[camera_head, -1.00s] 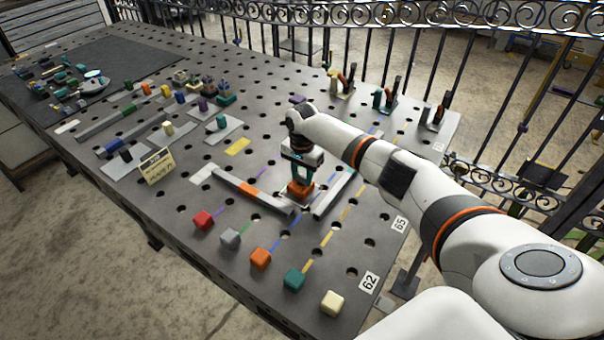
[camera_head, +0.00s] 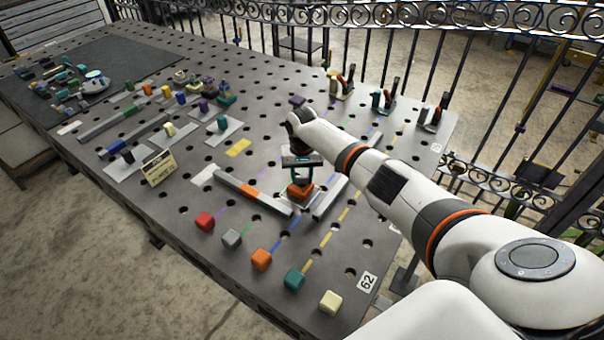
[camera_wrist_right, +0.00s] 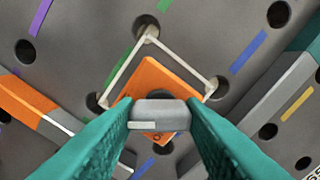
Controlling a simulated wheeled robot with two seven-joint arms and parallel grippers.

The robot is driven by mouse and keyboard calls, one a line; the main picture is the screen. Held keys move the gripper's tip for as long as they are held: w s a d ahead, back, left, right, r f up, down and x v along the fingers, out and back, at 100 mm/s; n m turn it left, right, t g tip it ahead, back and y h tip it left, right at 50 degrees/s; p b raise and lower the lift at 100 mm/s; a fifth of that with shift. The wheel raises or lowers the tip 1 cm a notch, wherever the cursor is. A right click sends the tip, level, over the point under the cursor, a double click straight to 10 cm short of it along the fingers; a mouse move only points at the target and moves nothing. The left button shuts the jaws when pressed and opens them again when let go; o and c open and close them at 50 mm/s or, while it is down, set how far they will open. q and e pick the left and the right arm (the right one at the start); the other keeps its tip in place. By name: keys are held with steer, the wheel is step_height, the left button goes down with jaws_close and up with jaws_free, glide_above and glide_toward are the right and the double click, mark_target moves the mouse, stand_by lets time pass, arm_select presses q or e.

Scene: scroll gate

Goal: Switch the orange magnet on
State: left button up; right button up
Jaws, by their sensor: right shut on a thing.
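The orange magnet (camera_head: 298,194) sits on the perforated table inside a thin pale square outline, between two grey bars. In the right wrist view the orange magnet (camera_wrist_right: 158,82) has a grey block-like knob (camera_wrist_right: 160,115) on top. My right gripper (camera_head: 300,180) is directly above the magnet. Its teal fingers (camera_wrist_right: 160,118) are shut on the grey knob, one on each side. The lower part of the magnet is partly hidden by the fingers and knob. My left gripper is not in view.
A grey bar with an orange section (camera_head: 250,190) lies left of the magnet, and another grey bar (camera_head: 330,197) lies right. Coloured cubes, including a red one (camera_head: 205,221) and a cream one (camera_head: 331,302), line the near edge. A yellow sign (camera_head: 159,168) stands left.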

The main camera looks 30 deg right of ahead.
mark_target(301, 177)
steer(key=n, duration=0.5)
steer(key=shift+r+n+p, duration=0.1)
steer(key=shift+n+p, duration=0.2)
steer(key=n, duration=0.4)
steer(key=shift+n, duration=0.4)
steer(key=shift+w, duration=0.1)
steer(key=o, duration=1)
steer(key=shift+a, duration=0.1)
step_height(301, 177, up, 12)
steer(key=b, duration=0.2)
